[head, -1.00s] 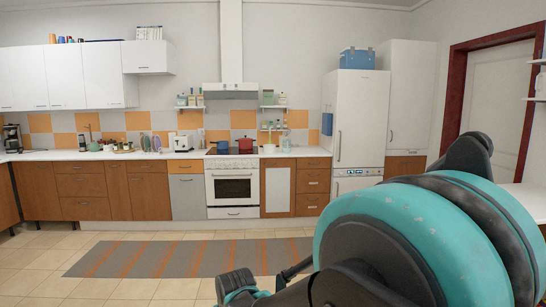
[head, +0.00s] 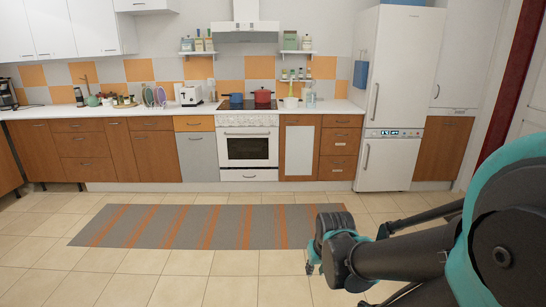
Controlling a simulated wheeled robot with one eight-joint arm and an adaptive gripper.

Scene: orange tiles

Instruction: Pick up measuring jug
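A small clear vessel (head: 311,98), which looks like the measuring jug, stands on the counter right of the stove. It is too small to make out a handle or marks. A pale container (head: 290,102) stands just left of it. My gripper (head: 311,260) is low at the right of the head view, over the floor by the rug's right end. It is far from the counter and seen mostly from behind. Its fingers are largely hidden, so I cannot tell whether it is open.
A blue pot (head: 236,101) and a red pot (head: 262,97) sit on the stove (head: 248,150). A toaster (head: 191,95) stands left of it. A small shelf (head: 297,52) hangs above the jug. A striped rug (head: 190,227) lies flat on open floor before the cabinets.

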